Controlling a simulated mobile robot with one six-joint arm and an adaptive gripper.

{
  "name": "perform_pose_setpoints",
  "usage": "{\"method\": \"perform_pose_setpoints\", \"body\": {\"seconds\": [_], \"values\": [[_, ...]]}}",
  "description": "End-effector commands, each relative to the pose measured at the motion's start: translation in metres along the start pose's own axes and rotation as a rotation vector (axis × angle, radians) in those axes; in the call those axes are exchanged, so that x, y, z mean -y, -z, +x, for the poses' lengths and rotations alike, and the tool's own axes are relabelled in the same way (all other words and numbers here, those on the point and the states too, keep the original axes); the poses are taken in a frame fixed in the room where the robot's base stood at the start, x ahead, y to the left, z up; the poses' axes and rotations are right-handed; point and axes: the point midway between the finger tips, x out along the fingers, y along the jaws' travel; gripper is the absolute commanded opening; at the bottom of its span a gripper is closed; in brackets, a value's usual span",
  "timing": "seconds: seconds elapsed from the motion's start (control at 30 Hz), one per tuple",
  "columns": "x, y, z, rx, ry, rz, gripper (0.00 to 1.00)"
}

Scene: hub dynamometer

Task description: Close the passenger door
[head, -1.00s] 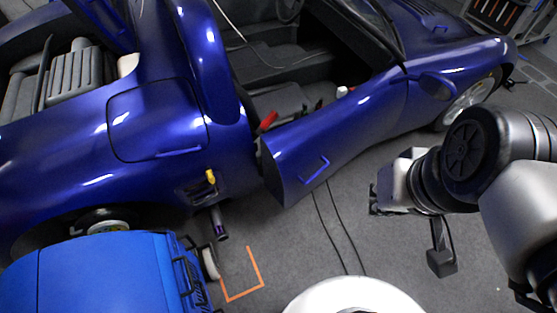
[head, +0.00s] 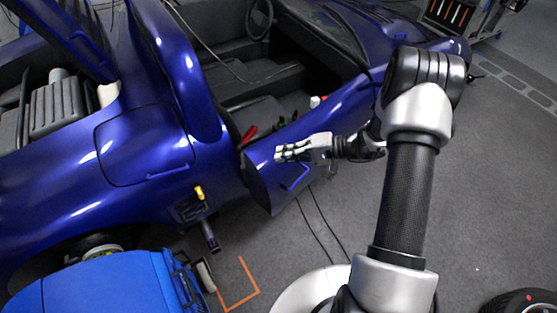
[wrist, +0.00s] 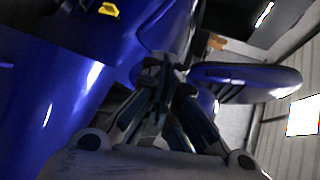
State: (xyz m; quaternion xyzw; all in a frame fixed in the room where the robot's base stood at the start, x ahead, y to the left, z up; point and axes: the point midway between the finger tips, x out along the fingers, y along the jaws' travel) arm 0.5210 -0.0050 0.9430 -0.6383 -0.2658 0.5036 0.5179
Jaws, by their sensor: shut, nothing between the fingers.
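The passenger door (head: 262,180) is a low glossy blue panel on the near side of the blue open-top car. It stands ajar, with its rear edge swung out from the body and a gap behind it. A blue pull handle (head: 296,176) is on its outer face. My gripper (head: 278,154) is shut and empty. In the head view it overlaps the upper part of the door; I cannot tell whether it touches. The wrist view shows its fingertips together (wrist: 165,65) in front of blue bodywork.
A yellow handle (head: 199,193) and a dark cylinder (head: 210,236) stick out of the body behind the door. A blue cabinet (head: 95,286) stands at lower left. Orange floor marks (head: 238,302) and dark cables lie below the door. The grey floor at right is mostly clear.

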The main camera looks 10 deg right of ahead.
Motion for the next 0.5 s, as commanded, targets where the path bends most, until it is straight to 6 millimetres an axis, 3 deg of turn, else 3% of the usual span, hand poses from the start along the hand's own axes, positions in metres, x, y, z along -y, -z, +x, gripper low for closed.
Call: {"method": "perform_pose_setpoints", "body": {"seconds": [0.03,0.1,0.3,0.4,0.5], "values": [[-0.027,0.01,0.001,-0.055,0.041,0.034,0.0],[-0.062,0.023,0.001,-0.142,0.089,0.057,0.0],[-0.158,0.037,-0.001,-0.388,0.161,0.107,0.0],[-0.194,0.035,-0.003,-0.479,0.168,0.121,0.0],[-0.217,0.032,-0.003,-0.539,0.167,0.129,0.0]]}}
